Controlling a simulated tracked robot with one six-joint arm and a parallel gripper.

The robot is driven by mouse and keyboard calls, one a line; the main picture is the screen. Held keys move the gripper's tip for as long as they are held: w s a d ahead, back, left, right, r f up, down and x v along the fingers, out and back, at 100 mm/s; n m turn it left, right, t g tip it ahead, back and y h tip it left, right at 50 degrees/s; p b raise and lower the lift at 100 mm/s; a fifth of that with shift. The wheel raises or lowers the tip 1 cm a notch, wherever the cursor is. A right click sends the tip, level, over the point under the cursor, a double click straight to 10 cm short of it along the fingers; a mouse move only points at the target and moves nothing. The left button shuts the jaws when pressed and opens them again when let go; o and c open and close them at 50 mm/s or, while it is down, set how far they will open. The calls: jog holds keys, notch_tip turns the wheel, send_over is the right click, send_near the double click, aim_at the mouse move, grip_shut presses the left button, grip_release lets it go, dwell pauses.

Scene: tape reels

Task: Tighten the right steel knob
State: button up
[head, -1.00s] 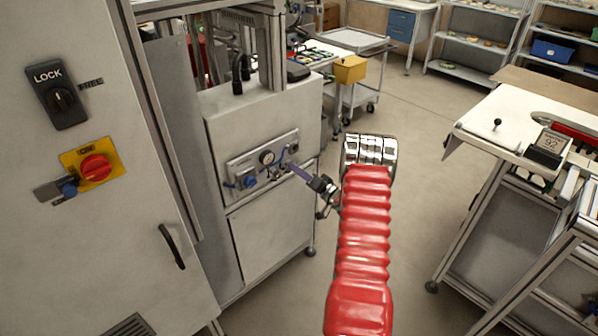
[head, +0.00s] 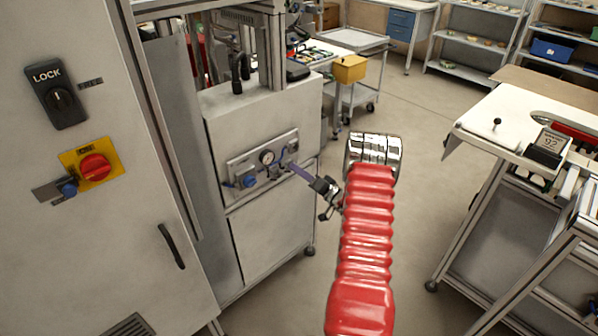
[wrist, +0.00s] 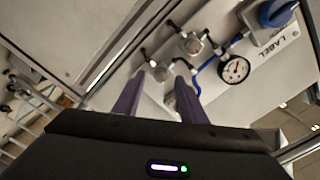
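A valve panel (head: 236,167) sits on the grey machine cabinet in the head view. It carries a gauge (wrist: 234,70), a blue valve handle (wrist: 277,12) and small steel knobs. In the wrist view the panel appears turned over, with its label upside down. One steel knob (wrist: 190,43) is beside the gauge. The steel knob farther from the gauge, the right one (wrist: 157,72), shows just beyond and between my fingertips. My gripper (wrist: 160,80) is open, its two purple fingers apart with a gap between them. I cannot tell whether a finger touches the knob.
Blue tubing (wrist: 208,65) runs beside the knobs near the fingers. A tall cabinet (head: 120,230) with a lock switch and red rotary switch stands at left. A white-topped bench (head: 500,120) is at right. The floor between is clear.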

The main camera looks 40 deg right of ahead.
jog(key=s, duration=1.2)
jog(key=shift+s+d, duration=0.2)
jog(key=shift+s, duration=0.05)
jog(key=shift+f, duration=0.1)
